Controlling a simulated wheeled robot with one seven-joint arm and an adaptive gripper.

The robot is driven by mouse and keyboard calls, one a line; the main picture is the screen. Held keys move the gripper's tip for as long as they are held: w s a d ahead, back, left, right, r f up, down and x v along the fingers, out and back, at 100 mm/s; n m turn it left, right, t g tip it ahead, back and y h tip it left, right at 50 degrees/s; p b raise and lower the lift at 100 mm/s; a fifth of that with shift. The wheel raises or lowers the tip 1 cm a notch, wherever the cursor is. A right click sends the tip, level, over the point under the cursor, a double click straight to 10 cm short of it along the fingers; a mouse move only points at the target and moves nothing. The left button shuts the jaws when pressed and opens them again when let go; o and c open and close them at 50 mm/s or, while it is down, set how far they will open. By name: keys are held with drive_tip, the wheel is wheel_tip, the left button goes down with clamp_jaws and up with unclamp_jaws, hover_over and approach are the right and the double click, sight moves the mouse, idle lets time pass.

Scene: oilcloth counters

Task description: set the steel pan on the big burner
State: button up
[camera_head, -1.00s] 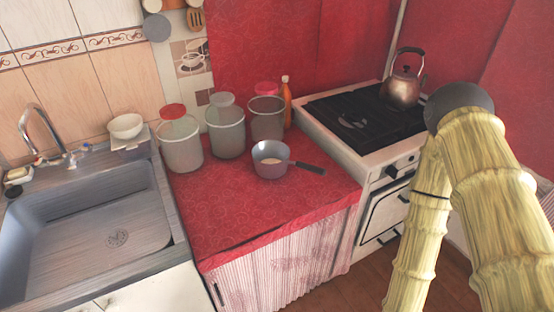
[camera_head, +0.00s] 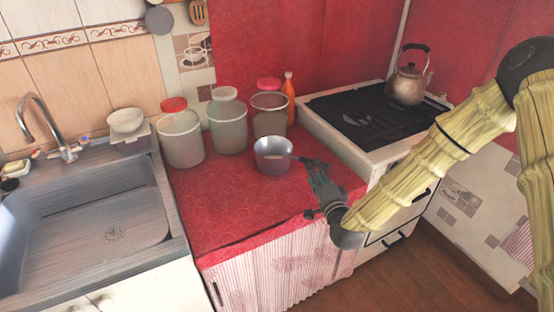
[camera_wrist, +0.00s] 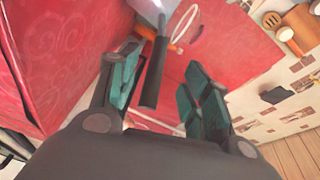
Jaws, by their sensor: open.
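The steel pan (camera_head: 273,158) stands on the red oilcloth counter in front of the canisters. In the wrist view the handle (camera_wrist: 154,72) lies between my open fingers, nearer the left one, with part of the pale pan body (camera_wrist: 150,10) at the top edge. My gripper (camera_head: 312,166) is open at the right side of the pan; no grip on the handle shows. The stove's dark cooktop (camera_head: 380,128) is to the right; I cannot tell which burner is the big one.
A copper kettle (camera_head: 407,88) stands at the back right of the stove. Several canisters, including a red-lidded one (camera_head: 181,138), and an orange bottle (camera_head: 289,98) stand behind the pan. The sink (camera_head: 95,225) is at left. The counter's front left (camera_head: 215,215) is clear.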

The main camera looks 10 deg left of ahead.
sight(309, 160)
drive_tip(key=shift+p+x, duration=0.9)
drive_tip(key=shift+x, duration=2.65)
drive_tip(key=shift+f, duration=0.15)
clamp_jaws()
